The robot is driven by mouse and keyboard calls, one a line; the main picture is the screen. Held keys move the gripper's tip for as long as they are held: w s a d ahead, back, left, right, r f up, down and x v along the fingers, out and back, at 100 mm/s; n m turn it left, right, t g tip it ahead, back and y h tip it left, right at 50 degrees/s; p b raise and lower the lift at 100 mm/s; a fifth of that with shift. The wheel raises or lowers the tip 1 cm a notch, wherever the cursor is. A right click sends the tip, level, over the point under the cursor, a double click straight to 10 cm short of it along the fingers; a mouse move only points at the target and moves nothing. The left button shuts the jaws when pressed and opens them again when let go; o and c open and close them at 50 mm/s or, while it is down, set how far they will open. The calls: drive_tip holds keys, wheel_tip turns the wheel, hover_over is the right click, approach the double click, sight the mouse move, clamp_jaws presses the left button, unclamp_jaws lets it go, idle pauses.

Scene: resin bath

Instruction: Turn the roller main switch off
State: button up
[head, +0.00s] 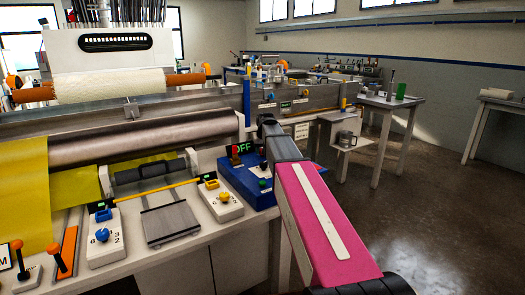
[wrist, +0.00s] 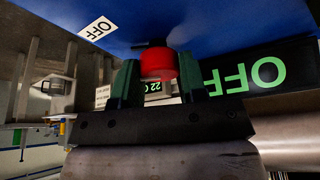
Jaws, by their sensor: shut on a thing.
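A red round knob (wrist: 158,64) stands on the blue control box in the wrist view, between the two dark green fingers of my gripper (wrist: 157,74). My gripper is shut on this knob. The wrist view is upside down. A black sign with green OFF letters (wrist: 245,80) is beside the knob, and a white OFF label (wrist: 97,28) is on the other side. In the head view the blue box (head: 240,183) sits at the right end of the roller bench, with the green OFF sign (head: 241,148) at its back. My arm hides part of the box, and my fingertips are not clear there.
Left of the box are a white panel with a yellow knob (head: 221,198), a white panel with a blue knob (head: 103,236) and orange-topped levers (head: 57,255). A large metal roller (head: 150,137) lies behind. The floor (head: 450,220) at the right is clear.

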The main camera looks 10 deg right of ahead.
drive_tip(key=m+h, duration=0.1)
drive_tip(key=m, duration=0.3)
drive_tip(key=shift+a+m+h, duration=0.1)
drive_tip(key=shift+m+h, duration=0.3)
drive_tip(key=shift+g, duration=0.3)
drive_tip(key=o, duration=0.9)
drive_tip(key=v, duration=1)
drive_tip(key=shift+s+a+r, duration=0.1)
drive_tip(key=shift+s+r, duration=0.1)
drive_tip(key=shift+r, duration=0.15)
